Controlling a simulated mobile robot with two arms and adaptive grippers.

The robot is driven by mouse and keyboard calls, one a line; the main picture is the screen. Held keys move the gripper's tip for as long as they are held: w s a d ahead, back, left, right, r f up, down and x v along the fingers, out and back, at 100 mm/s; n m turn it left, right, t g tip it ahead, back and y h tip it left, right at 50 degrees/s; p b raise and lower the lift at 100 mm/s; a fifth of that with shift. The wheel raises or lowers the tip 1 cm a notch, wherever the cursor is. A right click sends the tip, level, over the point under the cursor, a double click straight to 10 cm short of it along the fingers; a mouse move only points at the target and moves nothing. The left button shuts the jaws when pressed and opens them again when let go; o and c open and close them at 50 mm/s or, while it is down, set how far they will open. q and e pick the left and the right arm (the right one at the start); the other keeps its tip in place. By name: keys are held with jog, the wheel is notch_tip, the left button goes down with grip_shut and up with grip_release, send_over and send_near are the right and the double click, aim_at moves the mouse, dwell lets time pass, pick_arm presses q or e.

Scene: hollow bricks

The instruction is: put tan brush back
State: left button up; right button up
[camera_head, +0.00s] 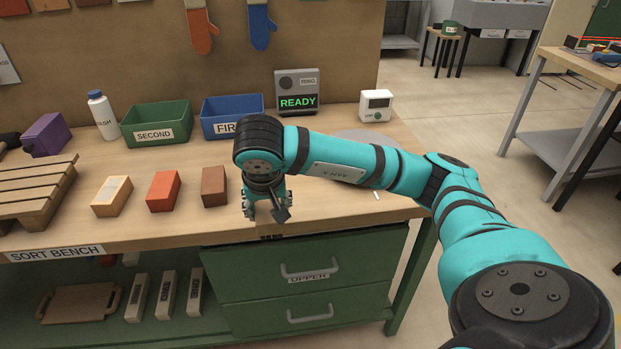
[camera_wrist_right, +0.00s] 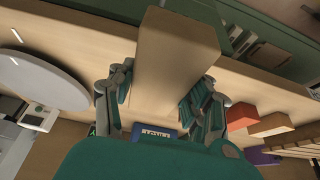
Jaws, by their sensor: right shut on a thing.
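My right gripper (camera_head: 266,207) points down over the front edge of the bench, above the upper drawer. In the right wrist view, my right gripper (camera_wrist_right: 158,100) has its fingers on both sides of a plain tan block (camera_wrist_right: 172,75) and is shut on it. I cannot tell whether this block is the tan brush; no bristles show. Another light tan brick (camera_head: 112,196) stands on the bench at the left. My left gripper is not in view.
An orange brick (camera_head: 163,191) and a brown brick (camera_head: 214,186) stand left of my gripper. Behind them are the green SECOND bin (camera_head: 156,122) and a blue bin (camera_head: 231,108). A wooden pallet (camera_head: 35,190) lies far left. A grey round plate (camera_wrist_right: 42,78) lies on the bench.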

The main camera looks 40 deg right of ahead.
jog(key=w+d, duration=0.2)
jog(key=w, duration=0.1)
jog(key=w+d+p, duration=0.1)
jog(key=shift+w+d+f, duration=0.2)
jog(key=shift+d+f, duration=0.05)
jog(key=shift+d, duration=0.15)
jog(key=w+d, duration=0.2)
jog(key=w+d+p, duration=0.1)
jog(key=w+d, duration=0.1)
jog(key=w, duration=0.1)
jog(key=w+d+f, duration=0.1)
jog(key=w+d, duration=0.1)
jog(key=shift+w+d+p, duration=0.25)
jog(key=shift+p, duration=0.05)
jog(key=shift+w+d+f, duration=0.1)
jog(key=shift+f, duration=0.25)
notch_tip(320, 180, down, 3)
jog(key=shift+r+p, duration=0.2)
jog(key=shift+p, duration=0.25)
jog(key=shift+f, duration=0.2)
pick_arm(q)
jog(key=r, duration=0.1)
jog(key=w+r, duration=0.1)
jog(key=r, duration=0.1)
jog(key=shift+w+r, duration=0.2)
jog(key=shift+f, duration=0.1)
